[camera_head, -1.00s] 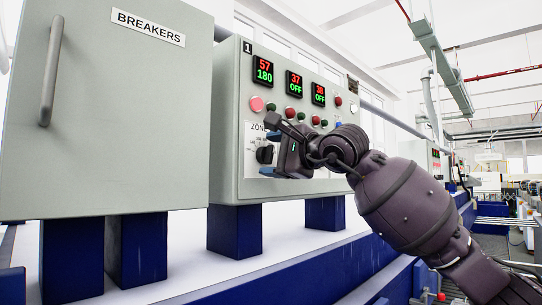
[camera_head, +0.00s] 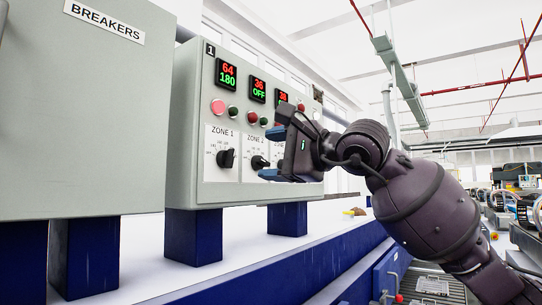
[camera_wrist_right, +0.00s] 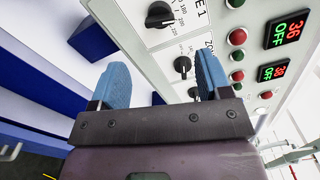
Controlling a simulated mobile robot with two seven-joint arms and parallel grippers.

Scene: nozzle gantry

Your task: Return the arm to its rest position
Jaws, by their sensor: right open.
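My right gripper (camera_head: 273,154) is open and empty, with blue finger pads, in front of the lower right part of the zone control panel (camera_head: 184,130). It hides part of the panel's right side. In the right wrist view the two blue fingers (camera_wrist_right: 162,72) stand apart with nothing between them. The zone 1 knob (camera_head: 227,158) and the zone 2 knob (camera_head: 259,162) are left of the gripper, and no contact shows. Black knobs also show beyond the fingers in the wrist view (camera_wrist_right: 182,66). My left gripper is out of view.
The grey breakers cabinet (camera_head: 80,120) stands left of the panel. Both rest on blue legs (camera_head: 193,238) above a white surface. A blue rail (camera_head: 290,272) runs along the front. The hall to the right holds machines (camera_head: 503,205); the space above my arm looks clear.

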